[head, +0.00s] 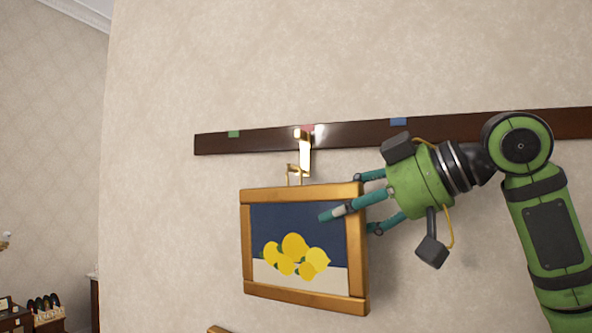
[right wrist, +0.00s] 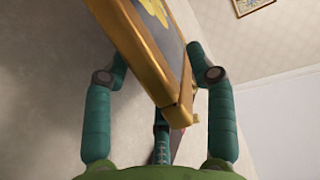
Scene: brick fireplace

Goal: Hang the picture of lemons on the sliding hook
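The picture of lemons (head: 298,255), in a wooden frame, is upright close to the wall in the head view, slightly tilted. A gold loop stands up from its top edge, right at the lower end of the gold sliding hook (head: 305,155); I cannot tell whether the loop is over the hook. The hook sits on a dark rail (head: 250,140), at a pink mark. My right gripper (head: 345,205) is closed around the picture's right edge, one finger across its front. In the right wrist view, the fingers lie on both sides of the frame (right wrist: 150,75). My left gripper is not in view.
The rail carries a green mark (head: 233,134) left of the hook and a blue mark (head: 398,121) to the right. Part of another wooden frame (head: 220,329) shows at the bottom edge. Dark furniture with small items (head: 45,308) stands at far left. The wall around is bare.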

